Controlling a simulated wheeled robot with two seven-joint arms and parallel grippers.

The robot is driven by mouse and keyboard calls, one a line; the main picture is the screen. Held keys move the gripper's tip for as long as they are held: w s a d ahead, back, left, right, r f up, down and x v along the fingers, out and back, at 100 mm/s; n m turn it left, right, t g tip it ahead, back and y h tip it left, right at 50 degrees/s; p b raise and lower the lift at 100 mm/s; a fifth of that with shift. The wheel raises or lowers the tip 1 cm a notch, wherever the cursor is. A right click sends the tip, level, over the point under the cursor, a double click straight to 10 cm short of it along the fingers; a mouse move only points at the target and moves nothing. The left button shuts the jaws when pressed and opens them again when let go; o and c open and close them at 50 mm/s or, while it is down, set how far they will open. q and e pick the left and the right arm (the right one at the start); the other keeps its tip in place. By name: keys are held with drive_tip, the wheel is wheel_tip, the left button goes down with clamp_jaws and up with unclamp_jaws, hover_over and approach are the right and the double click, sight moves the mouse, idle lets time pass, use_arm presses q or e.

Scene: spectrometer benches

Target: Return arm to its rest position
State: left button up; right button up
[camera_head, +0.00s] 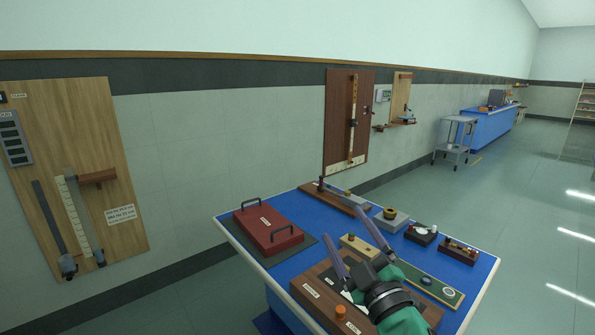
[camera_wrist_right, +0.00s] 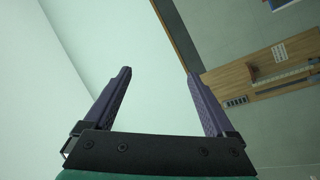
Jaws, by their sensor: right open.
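My right gripper (camera_head: 358,245) is over the front part of the blue bench in the head view, its green wrist coming in from the bottom. Its two purple fingers are spread apart with nothing between them. The right wrist view also shows the open gripper (camera_wrist_right: 158,88), with pale wall behind the gap between its fingers. It hides part of the wooden instrument box (camera_head: 312,288) and part of the bench. My left gripper does not show in either view.
The blue bench (camera_head: 262,268) holds a red case with handles (camera_head: 268,230), a green board (camera_head: 438,288), a grey ring-topped block (camera_head: 390,220) and small dark boxes. Wooden panels (camera_head: 100,140) hang on the wall. A grey cart (camera_head: 455,140) stands farther back. Floor at right is clear.

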drive_tip(key=s+d+f+m+g+h, duration=0.2)
drive_tip(key=d+f+m+g, duration=0.1)
drive_tip(key=f, duration=0.5)
drive_tip(key=s+d+f+m+g+h, duration=0.2)
drive_tip(key=s+d+f+m+g, duration=0.1)
drive_tip(key=f, duration=0.5)
drive_tip(key=s+d+f+m+g+h, duration=0.2)
drive_tip(key=d+f, duration=0.3)
drive_tip(key=f, duration=0.3)
drive_tip(key=shift+s+d+m+g+h, duration=0.3)
drive_tip(key=shift+s+d+m+g, duration=0.1)
drive_tip(key=shift+m+g, duration=0.35)
drive_tip(key=s+d+f+m+g, duration=0.2)
drive_tip(key=s+f+g, duration=0.6)
drive_tip(key=s, duration=0.5)
drive_tip(key=s+f, duration=0.3)
drive_tip(key=f, duration=1.1)
drive_tip(key=s+f, duration=0.2)
drive_tip(key=f, duration=1.2)
drive_tip(key=s+d+f+g, duration=0.1)
drive_tip(key=s+d+f, duration=0.1)
drive_tip(key=s+f, duration=0.9)
drive_tip(key=s, duration=0.4)
drive_tip(key=shift+d+f, duration=0.15)
drive_tip(key=shift+d, duration=0.25)
drive_tip(key=shift+s+n+g, duration=0.1)
drive_tip(key=shift+n+g, duration=0.15)
